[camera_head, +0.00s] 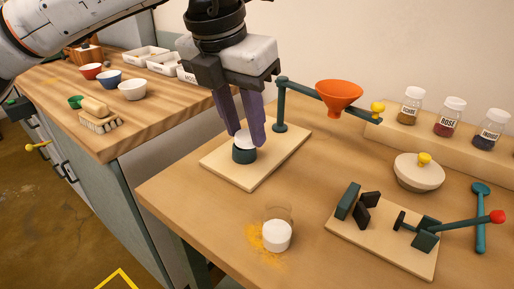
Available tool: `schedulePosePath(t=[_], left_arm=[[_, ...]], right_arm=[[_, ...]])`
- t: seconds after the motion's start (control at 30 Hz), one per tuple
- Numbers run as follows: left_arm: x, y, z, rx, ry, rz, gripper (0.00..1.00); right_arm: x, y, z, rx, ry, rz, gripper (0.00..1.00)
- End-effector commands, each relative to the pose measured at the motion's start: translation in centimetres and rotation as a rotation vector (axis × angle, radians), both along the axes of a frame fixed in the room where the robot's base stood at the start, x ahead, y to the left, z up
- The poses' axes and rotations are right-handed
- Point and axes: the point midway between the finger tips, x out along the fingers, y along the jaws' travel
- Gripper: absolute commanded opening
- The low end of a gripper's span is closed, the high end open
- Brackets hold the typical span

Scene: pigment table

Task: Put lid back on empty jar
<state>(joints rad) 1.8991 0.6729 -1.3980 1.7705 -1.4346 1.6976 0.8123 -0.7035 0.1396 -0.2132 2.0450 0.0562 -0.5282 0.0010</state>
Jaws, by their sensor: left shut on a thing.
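My left gripper (245,135) points down with its purple fingers shut on a small white round thing (244,138), which looks like a jar lid. The fingers partly hide it. It is right at the top of a dark teal cup-like holder (244,155) on a pale wooden base (275,158); I cannot tell whether it rests there. A small clear glass jar (278,214) stands near the table's front edge. Its lower part looks white (277,237); I cannot tell whether that is a lid or contents. My right gripper is not in view.
An orange funnel (340,93) hangs on a teal arm right of my gripper. Lidded jars (448,117) stand at the back right. Yellow powder (258,240) lies around the glass jar.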

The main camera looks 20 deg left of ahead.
Motion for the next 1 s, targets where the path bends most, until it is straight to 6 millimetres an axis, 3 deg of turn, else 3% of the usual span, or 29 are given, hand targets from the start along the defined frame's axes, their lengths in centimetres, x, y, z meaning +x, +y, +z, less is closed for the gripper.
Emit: schedulePosePath(t=[0.8,1.0], left_arm=[[-4.3,4.7,-5.7,-0.006,0.005,-1.934,0.07],[-5.3,5.6,-6.6,-0.004,0.006,-2.334,0.07]], right_arm=[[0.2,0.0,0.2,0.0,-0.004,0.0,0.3],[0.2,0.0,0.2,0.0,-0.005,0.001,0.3]])
